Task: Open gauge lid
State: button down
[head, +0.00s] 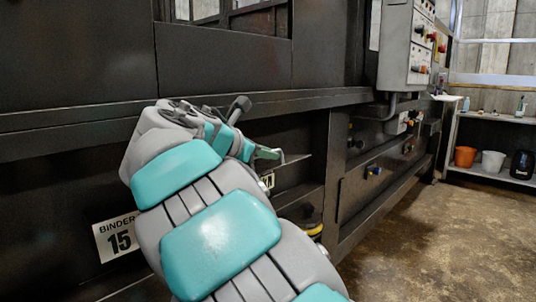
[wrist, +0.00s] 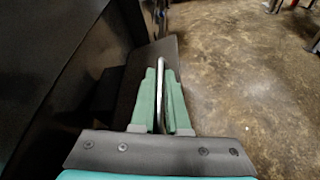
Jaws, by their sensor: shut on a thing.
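The gauge lid looks like a thin dark flap (head: 290,167) standing out from the machine front, beyond my gripper in the head view. In the wrist view the flap (wrist: 148,72) shows as a dark panel with a pale, narrow edge. My gripper (head: 272,155) is at this flap, partly hidden by my own arm. In the wrist view its two green fingers (wrist: 162,85) stand on either side of the pale edge, shut on it. The gauge behind the flap cannot be made out.
The dark machine wall (head: 80,60) fills the left. A grey control box (head: 405,45) hangs at the upper right. A shelf (head: 490,117) with buckets stands far right. The concrete floor (head: 410,225) is clear at the right.

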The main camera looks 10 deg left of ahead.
jog(key=shift+a+f, duration=0.1)
jog(key=shift+f, duration=0.05)
jog(key=c, duration=0.9)
grip_release()
jog(key=shift+v, duration=3.85)
